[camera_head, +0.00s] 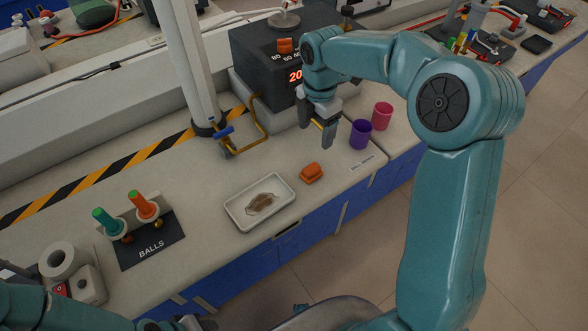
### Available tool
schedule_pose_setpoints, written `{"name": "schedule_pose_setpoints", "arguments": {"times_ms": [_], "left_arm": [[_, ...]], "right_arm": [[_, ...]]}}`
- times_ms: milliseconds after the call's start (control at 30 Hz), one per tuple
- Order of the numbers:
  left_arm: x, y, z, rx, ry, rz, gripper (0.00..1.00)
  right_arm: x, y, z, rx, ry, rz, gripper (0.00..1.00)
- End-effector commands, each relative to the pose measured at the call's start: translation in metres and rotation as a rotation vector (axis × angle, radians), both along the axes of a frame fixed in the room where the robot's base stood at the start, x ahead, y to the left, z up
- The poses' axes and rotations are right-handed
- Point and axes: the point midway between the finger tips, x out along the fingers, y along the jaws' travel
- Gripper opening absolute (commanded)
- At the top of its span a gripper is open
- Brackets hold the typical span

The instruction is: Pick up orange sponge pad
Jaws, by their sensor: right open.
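An orange sponge pad (312,173) lies flat on the light grey bench, just right of a white tray.
The white tray (233,210) holds a brownish smear. Purple (361,134) and pink (382,116) cups stand right of the gripper. A dark box (262,72) with a red display stands behind. A balls mat (150,251) lies left. The bench's front edge is close to the sponge.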

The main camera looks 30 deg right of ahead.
Motion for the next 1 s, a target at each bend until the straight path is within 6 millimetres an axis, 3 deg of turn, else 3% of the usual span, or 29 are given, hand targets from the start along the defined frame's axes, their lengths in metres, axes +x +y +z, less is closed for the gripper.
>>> {"name": "schedule_pose_setpoints", "arguments": {"times_ms": [133, 500, 767, 1000], "left_arm": [[0.000, 0.000, 0.000, 0.000, 0.000, -0.001, 0.39], [0.000, 0.000, 0.002, 0.000, 0.000, -0.001, 0.39], [0.000, 0.000, 0.004, 0.000, 0.000, -0.001, 0.39], [0.000, 0.000, 0.012, 0.000, 0.000, -0.001, 0.39]], "right_arm": [[-0.006, -0.008, -0.006, -0.007, 0.007, 0.013, 0.74], [-0.012, -0.010, -0.088, -0.005, 0.007, 0.011, 0.74], [-0.008, -0.007, -0.111, -0.006, 0.004, 0.012, 0.74], [-0.002, -0.006, -0.148, -0.005, 0.006, 0.013, 0.74]]}}
